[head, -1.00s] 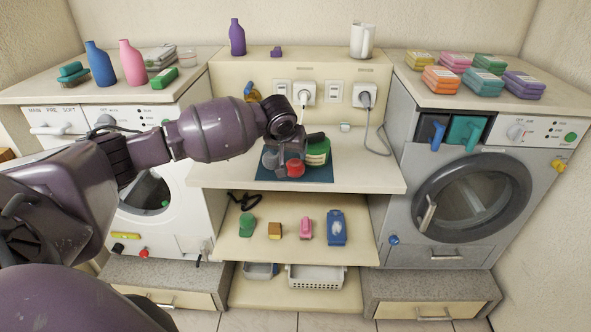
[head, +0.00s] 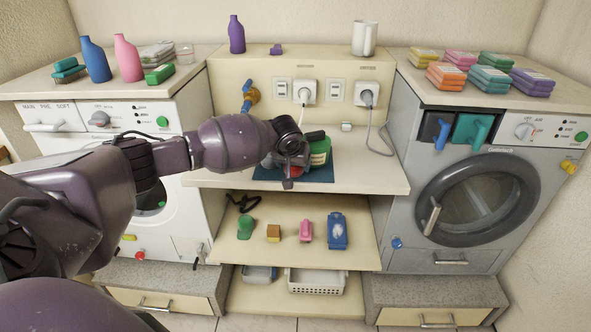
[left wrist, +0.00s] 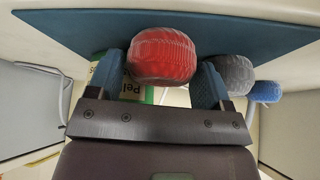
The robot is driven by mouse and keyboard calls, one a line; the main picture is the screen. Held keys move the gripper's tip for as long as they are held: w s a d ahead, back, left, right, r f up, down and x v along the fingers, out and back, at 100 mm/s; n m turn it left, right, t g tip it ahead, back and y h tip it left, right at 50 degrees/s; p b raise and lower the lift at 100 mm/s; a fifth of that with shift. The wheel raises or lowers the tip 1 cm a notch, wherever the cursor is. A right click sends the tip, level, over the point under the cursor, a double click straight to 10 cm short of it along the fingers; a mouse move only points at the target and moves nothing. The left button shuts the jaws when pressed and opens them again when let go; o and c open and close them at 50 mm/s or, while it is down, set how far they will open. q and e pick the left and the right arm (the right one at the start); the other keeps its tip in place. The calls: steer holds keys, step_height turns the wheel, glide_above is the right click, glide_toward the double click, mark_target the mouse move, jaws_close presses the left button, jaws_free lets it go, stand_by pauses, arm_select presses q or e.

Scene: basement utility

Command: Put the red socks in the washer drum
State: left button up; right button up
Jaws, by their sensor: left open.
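The red socks (left wrist: 163,57) are a rolled ball on the blue mat (left wrist: 60,30). In the head view they show as a small red patch (head: 296,171), mostly hidden by my gripper. My left gripper (left wrist: 160,68) is open, with one finger on each side of the red ball; I cannot tell whether they touch it. My right gripper is not in view.
A green-labelled tub (head: 320,152) stands close behind the gripper on the mat. A grey machine (head: 400,180) with a round door stands at right. Below the worktop (head: 375,172), a shelf (head: 300,255) holds several small items. The worktop's right part is mostly clear.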

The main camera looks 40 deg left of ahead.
arm_select(q)
steer(key=shift+f, duration=0.1)
steer(key=c, duration=0.7)
